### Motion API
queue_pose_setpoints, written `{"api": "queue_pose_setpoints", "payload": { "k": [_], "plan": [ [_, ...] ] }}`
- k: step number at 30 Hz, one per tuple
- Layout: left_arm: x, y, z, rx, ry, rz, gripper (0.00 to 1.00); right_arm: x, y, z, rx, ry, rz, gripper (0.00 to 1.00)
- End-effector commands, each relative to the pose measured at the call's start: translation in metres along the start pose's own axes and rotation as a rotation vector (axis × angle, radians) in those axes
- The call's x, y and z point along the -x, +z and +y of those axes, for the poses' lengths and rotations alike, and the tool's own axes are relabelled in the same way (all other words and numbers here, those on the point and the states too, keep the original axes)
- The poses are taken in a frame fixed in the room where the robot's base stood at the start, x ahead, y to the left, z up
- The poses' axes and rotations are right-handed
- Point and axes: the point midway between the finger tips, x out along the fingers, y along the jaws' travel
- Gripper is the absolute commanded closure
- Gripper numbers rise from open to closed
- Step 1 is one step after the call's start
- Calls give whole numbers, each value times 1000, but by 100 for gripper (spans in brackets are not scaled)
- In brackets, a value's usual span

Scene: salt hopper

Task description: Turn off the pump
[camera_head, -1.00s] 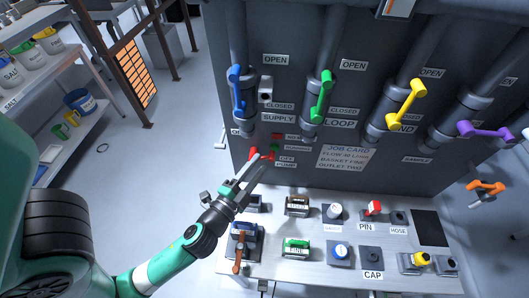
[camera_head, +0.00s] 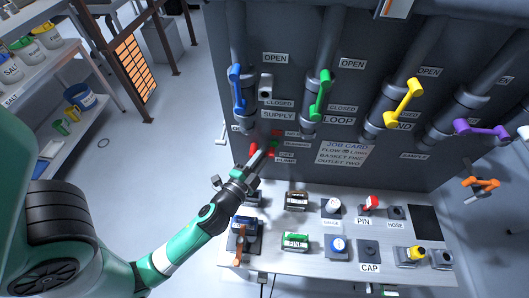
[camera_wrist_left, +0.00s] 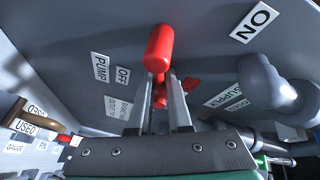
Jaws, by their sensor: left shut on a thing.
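The red pump switch handle (camera_head: 254,149) sits low on the left of the grey panel, beside small PUMP and OFF labels. In the left wrist view the red handle (camera_wrist_left: 160,48) stands out between my fingers, with the PUMP label (camera_wrist_left: 100,67) and OFF label (camera_wrist_left: 122,76) to its left and an ON label (camera_wrist_left: 254,20) at upper right. My left gripper (camera_head: 259,157) is shut on the handle, its fingers on either side of it. The handle's base is partly hidden by the fingers, so I cannot tell its exact setting. My right gripper is not in view.
Blue (camera_head: 237,88), green (camera_head: 320,95), yellow (camera_head: 402,102) and purple (camera_head: 480,131) valve levers stand on the panel above. The bench (camera_head: 320,268) below holds small blocks, caps and a pin. Open floor lies to the left.

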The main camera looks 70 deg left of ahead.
Motion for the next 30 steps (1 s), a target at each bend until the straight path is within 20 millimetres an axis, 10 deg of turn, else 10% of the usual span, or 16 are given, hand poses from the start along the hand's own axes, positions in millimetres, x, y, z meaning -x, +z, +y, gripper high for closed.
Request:
{"api": "queue_pose_setpoints", "payload": {
  "k": [15,27,30],
  "plan": [
    [-2,-2,6,-328,146,-69,100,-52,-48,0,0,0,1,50],
    [-2,3,15,-387,168,-79,100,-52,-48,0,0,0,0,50],
    [-2,3,15,-386,168,-79,67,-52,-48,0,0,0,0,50]
  ]
}}
